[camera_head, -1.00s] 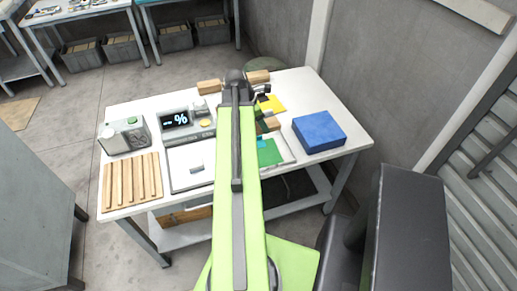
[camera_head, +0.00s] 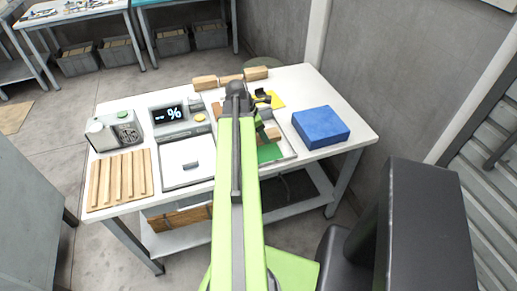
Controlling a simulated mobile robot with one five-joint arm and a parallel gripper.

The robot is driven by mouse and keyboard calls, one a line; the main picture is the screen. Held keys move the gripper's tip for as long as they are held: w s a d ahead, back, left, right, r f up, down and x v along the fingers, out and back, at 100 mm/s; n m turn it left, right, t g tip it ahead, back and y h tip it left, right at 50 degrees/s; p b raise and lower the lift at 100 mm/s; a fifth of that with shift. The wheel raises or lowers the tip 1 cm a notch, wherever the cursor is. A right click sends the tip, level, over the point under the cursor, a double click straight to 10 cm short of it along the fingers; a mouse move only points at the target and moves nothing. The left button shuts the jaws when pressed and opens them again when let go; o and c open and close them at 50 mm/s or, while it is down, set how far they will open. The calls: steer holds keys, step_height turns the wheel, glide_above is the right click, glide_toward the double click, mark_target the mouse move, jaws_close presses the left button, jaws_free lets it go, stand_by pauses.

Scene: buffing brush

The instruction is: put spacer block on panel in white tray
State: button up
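My arm reaches over the table, and my gripper (camera_head: 265,130) points down just right of the arm link, partly hidden by it. A small wooden block (camera_head: 273,133), which looks like the spacer block, is at the gripper's tip, so the gripper appears shut on it; the fingers are hardly visible. The block is over or close to a green panel (camera_head: 268,154) in a pale tray (camera_head: 290,153). I cannot tell whether it touches the panel. A yellow panel (camera_head: 275,101) lies farther back. My arm hides the tray's left part.
A blue box (camera_head: 321,128) stands right of the tray. Left of my arm are a flat white pad (camera_head: 182,157), a display unit (camera_head: 172,117), a grey-green device (camera_head: 116,133) and wooden strips (camera_head: 121,178). Wooden blocks (camera_head: 205,82) line the back. The table's right front corner is bare.

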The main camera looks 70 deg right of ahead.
mark_target(259, 140)
steer(key=shift+w+a+f, duration=0.2)
steer(key=shift+w+f, duration=0.2)
steer(key=shift+w, duration=0.25)
step_height(259, 140, down, 4)
steer(key=b, duration=0.4)
steer(key=shift+f+b, duration=0.2)
steer(key=shift+b, duration=0.1)
steer(key=o, duration=1.4)
steer(key=shift+r, duration=0.1)
steer(key=shift+o, duration=0.2)
steer(key=shift+r+p, duration=0.35)
steer(key=shift+p, duration=0.1)
steer(key=p+v, duration=1.1)
steer(key=shift+a+r, duration=0.15)
steer(key=shift+r, duration=0.25)
steer(key=shift+f, duration=0.1)
steer(key=shift+w, duration=0.1)
